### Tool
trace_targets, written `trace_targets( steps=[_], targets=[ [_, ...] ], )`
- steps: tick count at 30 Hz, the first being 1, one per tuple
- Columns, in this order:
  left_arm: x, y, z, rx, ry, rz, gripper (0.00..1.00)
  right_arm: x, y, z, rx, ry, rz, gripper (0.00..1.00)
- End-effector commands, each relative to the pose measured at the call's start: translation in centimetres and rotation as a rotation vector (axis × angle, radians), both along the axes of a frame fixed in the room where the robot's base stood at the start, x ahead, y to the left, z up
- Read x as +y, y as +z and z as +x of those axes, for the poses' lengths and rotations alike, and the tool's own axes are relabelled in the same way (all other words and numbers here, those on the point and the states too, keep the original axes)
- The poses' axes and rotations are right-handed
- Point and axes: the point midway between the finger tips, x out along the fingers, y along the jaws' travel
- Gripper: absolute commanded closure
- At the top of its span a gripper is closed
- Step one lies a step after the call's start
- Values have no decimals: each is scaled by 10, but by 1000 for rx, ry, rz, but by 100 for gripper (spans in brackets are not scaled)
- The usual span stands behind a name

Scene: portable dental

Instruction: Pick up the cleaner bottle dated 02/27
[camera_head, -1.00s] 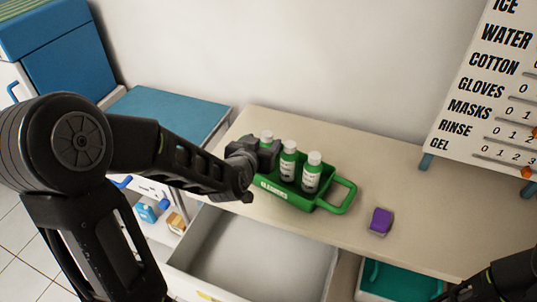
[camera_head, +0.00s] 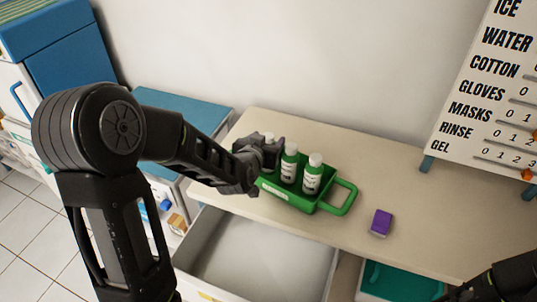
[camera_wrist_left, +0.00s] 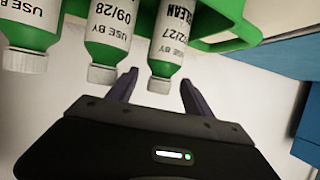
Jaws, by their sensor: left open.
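Three white-and-green cleaner bottles stand in a green caddy (camera_head: 340,201) on the counter. In the left wrist view they appear upside down. The bottle labelled USE BY 02/27 (camera_wrist_left: 171,42) is the rightmost there; the middle bottle (camera_wrist_left: 112,28) reads 09/28. The far-left bottle (camera_wrist_left: 32,27) is cut off and its date is out of frame. My left gripper (camera_wrist_left: 160,91) is open, its fingers on either side of the 02/27 bottle's cap in the picture; contact cannot be told. In the head view my left gripper (camera_head: 268,153) partly hides the leftmost bottle.
A purple block (camera_head: 381,222) lies right of the caddy. An open white drawer (camera_head: 255,262) juts out below the counter (camera_head: 410,215). A teal drawer or tray (camera_head: 400,281) is at the lower right, near my dark right arm (camera_head: 500,283). A lettered board (camera_head: 490,95) stands at right.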

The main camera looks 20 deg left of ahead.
Motion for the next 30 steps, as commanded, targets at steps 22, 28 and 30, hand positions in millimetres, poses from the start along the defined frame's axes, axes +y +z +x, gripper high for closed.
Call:
trace_targets(
  steps=[22, 28, 30],
  targets=[
    [5, -17, 38, 1, -1, -1, 40, 0, 10, 0, 1, 0, 0, 60],
    [5, -17, 38, 1, -1, -1, 40, 0, 10, 0, 1, 0, 0, 60],
    [5, -17, 38, 1, 0, 0, 45, 0, 10, 0, 1, 0, 0, 60]
  ],
)
